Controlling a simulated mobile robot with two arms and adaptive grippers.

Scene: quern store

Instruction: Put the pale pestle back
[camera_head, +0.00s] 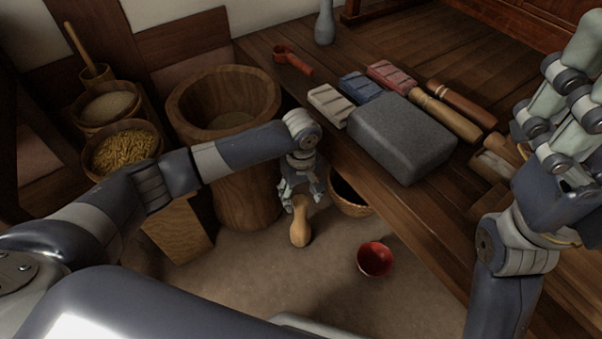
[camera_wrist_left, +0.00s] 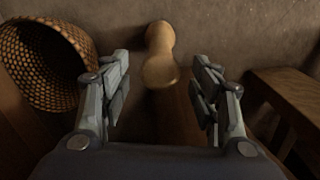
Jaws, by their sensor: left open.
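The pale pestle (camera_head: 300,231) is low over or on the earthen floor, below my left gripper (camera_head: 300,192) in the head view. My left gripper is open and points down at it. In the left wrist view the pestle (camera_wrist_left: 160,55) shows beyond and between the open fingertips (camera_wrist_left: 162,85), with no finger clearly touching it. Its narrow waist and rounded ends show; I cannot tell if any part is hidden. The large wooden mortar (camera_head: 187,101) stands left of the gripper. My right gripper (camera_head: 568,105) is raised at the right edge; its jaw opening is unclear.
A woven basket (camera_head: 352,204) sits beside the pestle, under the bench edge. A red bowl (camera_head: 376,259) is on the floor to the right. The bench bears a grey stone block (camera_head: 402,135), coloured blocks and wooden rollers (camera_head: 444,113). Grain tubs (camera_head: 122,150) stand left. Front floor is clear.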

